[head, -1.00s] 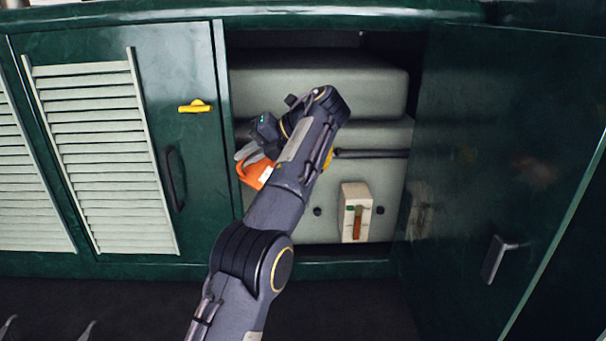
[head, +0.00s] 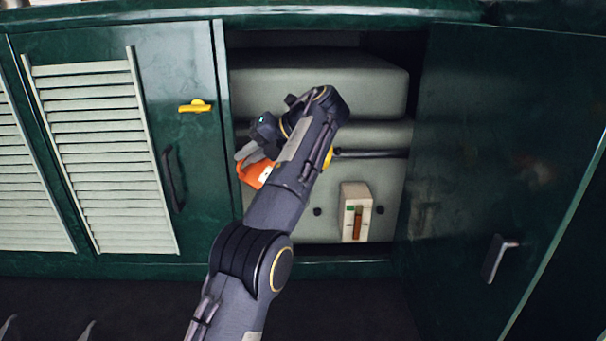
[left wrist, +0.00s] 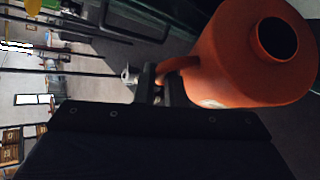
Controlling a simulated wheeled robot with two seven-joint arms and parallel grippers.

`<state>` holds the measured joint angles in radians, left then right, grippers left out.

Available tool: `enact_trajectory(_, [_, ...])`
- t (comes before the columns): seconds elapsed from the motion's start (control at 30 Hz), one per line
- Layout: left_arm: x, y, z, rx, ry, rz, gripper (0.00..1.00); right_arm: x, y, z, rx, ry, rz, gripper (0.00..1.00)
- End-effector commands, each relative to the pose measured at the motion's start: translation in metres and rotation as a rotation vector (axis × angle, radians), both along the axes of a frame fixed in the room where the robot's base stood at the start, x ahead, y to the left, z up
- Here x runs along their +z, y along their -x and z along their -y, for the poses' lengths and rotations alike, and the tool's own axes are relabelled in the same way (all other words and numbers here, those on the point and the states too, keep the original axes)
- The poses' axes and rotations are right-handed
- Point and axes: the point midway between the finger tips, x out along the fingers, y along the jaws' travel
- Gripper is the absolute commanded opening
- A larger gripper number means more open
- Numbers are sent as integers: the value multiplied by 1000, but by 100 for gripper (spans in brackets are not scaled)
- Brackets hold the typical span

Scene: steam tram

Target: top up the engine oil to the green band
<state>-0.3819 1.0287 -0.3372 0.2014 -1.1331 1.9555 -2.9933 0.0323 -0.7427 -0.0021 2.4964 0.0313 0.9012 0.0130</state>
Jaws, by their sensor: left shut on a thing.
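My left gripper (head: 246,153) is shut on the handle of an orange oil jug (head: 252,174) in front of the open engine cabinet. My forearm hides much of the jug in the head view. In the left wrist view the jug (left wrist: 235,75) shows large, with a round dark opening, and its handle runs to the gripper (left wrist: 157,82). A sight gauge (head: 355,212) on the engine has a green band (head: 350,208) and a brown oil column, whose top looks near the band; the exact level is too small to tell. My right gripper is out of view.
The grey engine casing (head: 320,83) fills the open cabinet. A dark pipe (head: 375,154) and a yellow part (head: 328,159) show beside my arm. The green door (head: 500,170) stands open at right. A louvred door (head: 95,150) with a yellow latch (head: 195,106) is shut at left.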

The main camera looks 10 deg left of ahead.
Motion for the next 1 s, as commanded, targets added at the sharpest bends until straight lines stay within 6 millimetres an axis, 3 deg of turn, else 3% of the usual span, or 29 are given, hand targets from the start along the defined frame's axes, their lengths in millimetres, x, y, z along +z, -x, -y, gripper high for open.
enact_trajectory(0.3, [-9,4,-2,1,23,38,0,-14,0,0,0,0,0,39])
enact_trajectory(1.0, [-8,4,-2,1,24,41,0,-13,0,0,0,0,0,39])
